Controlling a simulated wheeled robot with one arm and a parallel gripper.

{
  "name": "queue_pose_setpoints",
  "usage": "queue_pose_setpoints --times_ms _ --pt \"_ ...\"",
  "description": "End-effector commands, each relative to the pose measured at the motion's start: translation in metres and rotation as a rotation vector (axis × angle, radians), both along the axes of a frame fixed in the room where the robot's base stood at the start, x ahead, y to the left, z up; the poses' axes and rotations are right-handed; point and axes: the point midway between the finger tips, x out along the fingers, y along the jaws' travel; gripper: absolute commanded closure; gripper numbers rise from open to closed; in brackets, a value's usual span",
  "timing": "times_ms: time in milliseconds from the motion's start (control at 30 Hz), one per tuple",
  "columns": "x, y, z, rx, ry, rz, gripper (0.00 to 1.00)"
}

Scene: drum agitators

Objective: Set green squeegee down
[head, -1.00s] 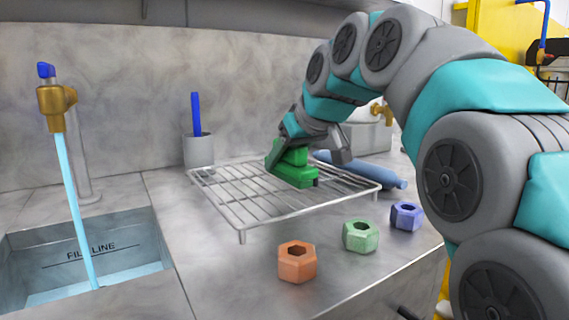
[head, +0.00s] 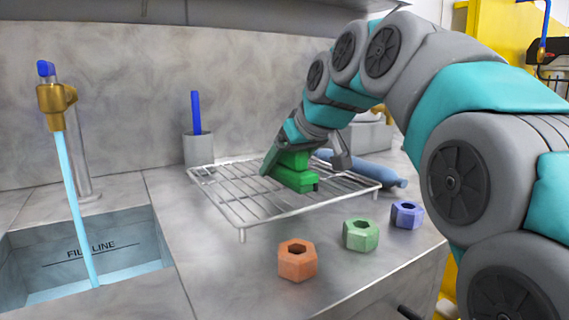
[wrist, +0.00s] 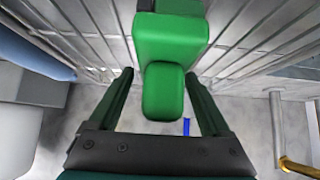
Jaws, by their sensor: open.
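The green squeegee (head: 298,180) rests on the wire rack (head: 243,235), and it also shows in the wrist view (wrist: 170,45). My gripper (head: 305,165) is over the rack at the squeegee. In the wrist view my gripper (wrist: 160,85) is open, with one finger on each side of the squeegee's narrower green end and a visible gap on both sides. The far end of the squeegee is cut off by the top edge of the wrist view.
Orange (head: 297,261), green (head: 360,235) and blue (head: 406,214) hex nuts stand along the counter front. A blue cylinder (head: 375,170) lies behind the rack. A grey cup (head: 198,150) holds a blue stick. A sink (head: 90,255) with running tap (head: 55,100) is left.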

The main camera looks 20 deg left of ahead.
Motion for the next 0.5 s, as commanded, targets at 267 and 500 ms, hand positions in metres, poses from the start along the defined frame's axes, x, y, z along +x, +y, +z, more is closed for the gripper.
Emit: queue_pose_setpoints --times_ms 267,500 --pt "-0.011 -0.013 0.020 0.002 -0.004 -0.001 0.18" --pt "-0.034 -0.041 0.056 0.002 -0.005 -0.002 0.18"
